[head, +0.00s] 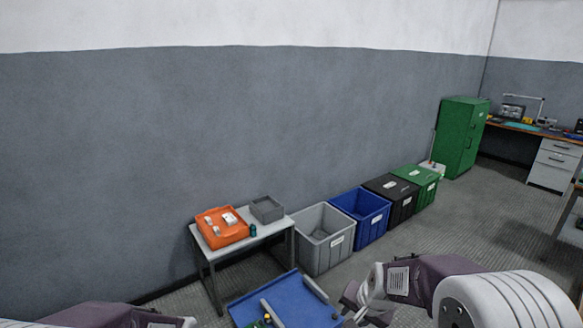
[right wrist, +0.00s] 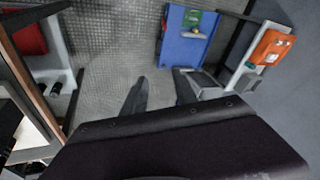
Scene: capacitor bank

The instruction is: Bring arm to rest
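My right arm (head: 430,275) comes in from the lower right of the head view and reaches toward the middle. Its gripper (head: 356,300) is near the right edge of a blue tray-like surface (head: 312,312). In the right wrist view the two dark fingers of this gripper (right wrist: 159,88) stand apart with bare floor between them, so it is open and empty. My left arm (head: 105,316) shows only as a strip at the bottom left of the head view. Its fingers are cut off by the lower edge.
A small white table (head: 275,228) against the wall bears an orange tray (head: 222,238) and a grey bin (head: 267,209). Grey (head: 315,262), blue (head: 375,230), black and green crates line the wall up to a green cabinet (head: 463,137). The floor at right (head: 455,228) is clear.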

